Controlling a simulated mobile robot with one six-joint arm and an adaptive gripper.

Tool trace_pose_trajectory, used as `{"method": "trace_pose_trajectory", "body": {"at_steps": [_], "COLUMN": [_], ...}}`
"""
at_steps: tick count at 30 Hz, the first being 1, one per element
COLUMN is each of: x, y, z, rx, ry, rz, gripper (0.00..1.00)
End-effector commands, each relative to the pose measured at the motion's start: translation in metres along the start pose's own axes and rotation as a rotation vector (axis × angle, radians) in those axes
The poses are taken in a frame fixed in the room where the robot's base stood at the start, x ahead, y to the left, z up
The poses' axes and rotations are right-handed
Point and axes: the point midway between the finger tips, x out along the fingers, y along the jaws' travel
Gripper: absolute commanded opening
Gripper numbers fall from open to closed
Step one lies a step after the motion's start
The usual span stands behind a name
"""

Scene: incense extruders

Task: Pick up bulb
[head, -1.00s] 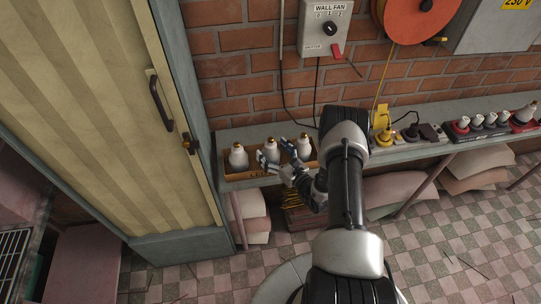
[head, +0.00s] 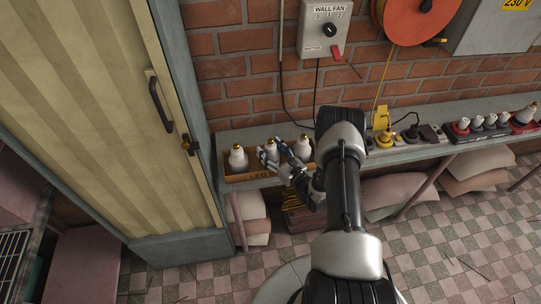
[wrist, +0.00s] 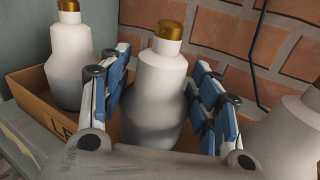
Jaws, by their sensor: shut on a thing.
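Three white bulbs with brass-coloured caps stand upright in a cardboard box (head: 234,178) on the grey shelf. The middle bulb (wrist: 160,95) is between the blue-padded fingers of my gripper (wrist: 168,108), which is shut on it. In the head view my gripper (head: 275,156) partly covers this middle bulb (head: 271,147). The left bulb (head: 238,158) stands apart from the fingers and also shows in the wrist view (wrist: 72,62). The right bulb (head: 303,146) is just right of my gripper and is cut off in the wrist view (wrist: 283,135).
The brick wall (head: 245,95) is close behind the box. A tall cabinet (head: 110,100) stands to the left. A yellow plug (head: 383,138) and a power strip with several bulbs (head: 490,124) are farther right on the shelf (head: 450,106). A black cable hangs behind the box.

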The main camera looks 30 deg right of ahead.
Motion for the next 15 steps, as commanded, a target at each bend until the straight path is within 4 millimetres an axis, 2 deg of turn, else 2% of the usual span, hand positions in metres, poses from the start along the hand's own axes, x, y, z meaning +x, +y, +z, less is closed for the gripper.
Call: {"method": "trace_pose_trajectory", "body": {"at_steps": [8, 13, 15], "x": [0.0, 0.001, 0.001], "y": [0.0, 0.001, 0.001], "z": [0.003, 0.018, 0.031], "rx": [0.0, -0.001, -0.002], "ry": [0.0, -0.002, -0.002], "rz": [0.0, 0.0, 0.0], "gripper": [0.4, 0.4, 0.4]}}
